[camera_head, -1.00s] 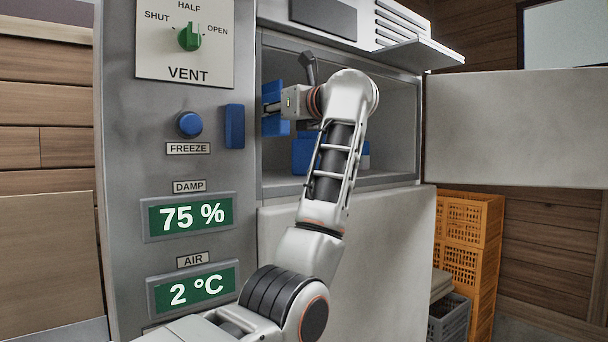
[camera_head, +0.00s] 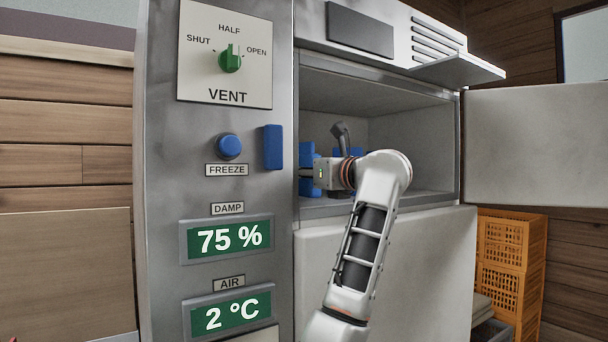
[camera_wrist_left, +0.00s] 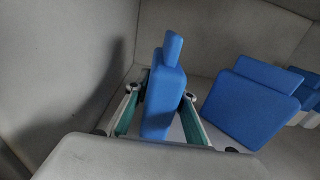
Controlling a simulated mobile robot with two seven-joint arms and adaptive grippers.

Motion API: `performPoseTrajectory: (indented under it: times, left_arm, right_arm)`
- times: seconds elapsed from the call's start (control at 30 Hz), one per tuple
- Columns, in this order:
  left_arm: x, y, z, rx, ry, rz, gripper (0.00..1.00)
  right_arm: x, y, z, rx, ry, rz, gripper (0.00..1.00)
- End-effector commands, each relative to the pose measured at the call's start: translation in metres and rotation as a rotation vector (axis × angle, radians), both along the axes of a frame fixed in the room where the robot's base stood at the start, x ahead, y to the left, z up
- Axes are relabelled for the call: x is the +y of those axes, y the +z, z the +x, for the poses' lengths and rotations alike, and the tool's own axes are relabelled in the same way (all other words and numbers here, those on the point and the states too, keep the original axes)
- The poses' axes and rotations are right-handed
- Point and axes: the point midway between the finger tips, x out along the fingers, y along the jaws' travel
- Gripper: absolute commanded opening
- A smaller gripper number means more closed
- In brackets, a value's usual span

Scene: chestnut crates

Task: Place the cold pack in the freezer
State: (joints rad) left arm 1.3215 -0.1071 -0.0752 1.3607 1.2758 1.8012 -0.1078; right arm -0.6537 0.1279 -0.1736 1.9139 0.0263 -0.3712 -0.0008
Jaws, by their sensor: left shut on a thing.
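My left gripper (camera_head: 308,173) is inside the open freezer compartment (camera_head: 412,140), near its left side. It is shut on an upright blue cold pack (camera_head: 306,152), which is partly hidden by the fingers. In the left wrist view the held cold pack (camera_wrist_left: 165,85) stands between the two fingers of the gripper (camera_wrist_left: 160,112), close to the compartment walls. I cannot tell whether its base touches the floor. My right gripper is not in view.
Other blue packs (camera_wrist_left: 252,100) stand in the freezer beside the held one, to its right in the wrist view. The freezer door (camera_head: 535,140) is swung open to the right. A control panel (camera_head: 180,140) borders the opening on the left. Orange crates (camera_head: 510,245) stand at the lower right.

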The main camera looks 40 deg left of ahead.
Motion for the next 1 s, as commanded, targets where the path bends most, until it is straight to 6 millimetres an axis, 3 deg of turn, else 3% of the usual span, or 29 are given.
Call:
performPoseTrajectory:
  times: [0.43, 0.47, 0.5, 0.9, 1.0]
  left_arm:
    - [-0.0002, -0.0071, -0.001, -0.003, 0.001, 0.002, 0.0]
    - [0.0, -0.0078, -0.0006, -0.001, 0.0, 0.001, 0.29]
    - [0.0, -0.0074, -0.0006, -0.001, 0.0, 0.001, 0.39]
    - [0.0002, -0.0042, -0.0006, -0.002, 0.001, 0.001, 0.41]
    - [-0.0088, -0.0054, -0.0035, -0.004, -0.002, 0.001, 0.41]
  right_arm:
    - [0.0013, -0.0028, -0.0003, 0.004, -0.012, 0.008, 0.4]
    - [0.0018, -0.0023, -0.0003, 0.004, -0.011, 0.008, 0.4]
    - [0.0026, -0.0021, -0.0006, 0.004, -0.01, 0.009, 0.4]
    - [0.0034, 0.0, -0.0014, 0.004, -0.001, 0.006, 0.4]
    - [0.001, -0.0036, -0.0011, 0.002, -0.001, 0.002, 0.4]
